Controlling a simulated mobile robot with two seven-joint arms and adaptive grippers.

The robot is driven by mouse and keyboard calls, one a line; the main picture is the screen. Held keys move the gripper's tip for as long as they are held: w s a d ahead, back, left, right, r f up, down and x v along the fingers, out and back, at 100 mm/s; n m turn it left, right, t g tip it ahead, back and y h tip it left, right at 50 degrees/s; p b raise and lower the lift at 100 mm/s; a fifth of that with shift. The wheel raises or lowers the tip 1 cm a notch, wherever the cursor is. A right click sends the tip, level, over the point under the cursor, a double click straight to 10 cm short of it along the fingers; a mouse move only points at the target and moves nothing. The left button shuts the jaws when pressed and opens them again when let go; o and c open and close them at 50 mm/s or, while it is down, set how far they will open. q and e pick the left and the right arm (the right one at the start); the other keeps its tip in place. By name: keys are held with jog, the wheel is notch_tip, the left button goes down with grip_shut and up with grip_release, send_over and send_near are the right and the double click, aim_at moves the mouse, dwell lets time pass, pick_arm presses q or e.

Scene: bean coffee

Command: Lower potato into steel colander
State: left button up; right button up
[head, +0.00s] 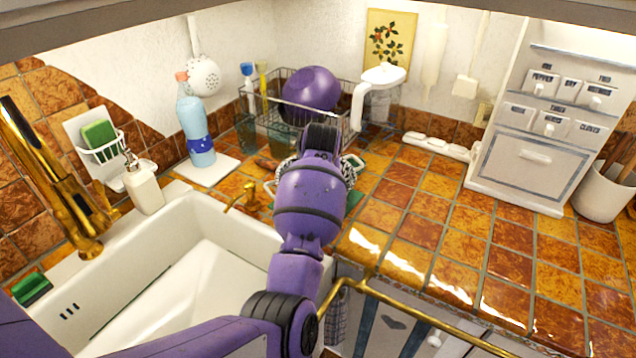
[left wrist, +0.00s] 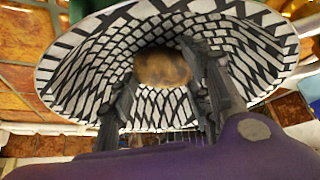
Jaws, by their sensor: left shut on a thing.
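The brown potato (left wrist: 163,72) is between the two dark fingers of my left gripper (left wrist: 162,78), which is shut on it. Behind and around the potato, in the left wrist view, is the steel colander (left wrist: 75,75), a wide pale bowl with a pattern of dark slots. The fingers reach into the bowl's outline; I cannot tell whether the potato touches its wall. My right gripper is not in view.
A wire dish rack (head: 272,112) with a purple bowl (head: 310,89) stands behind the arm. A white sink (head: 190,270) lies at front left. A blue bottle (head: 196,135) and a soap dispenser (head: 142,186) stand beside it.

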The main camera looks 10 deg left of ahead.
pick_arm(q)
jog(key=shift+f, duration=0.15)
jog(key=o, duration=1.3)
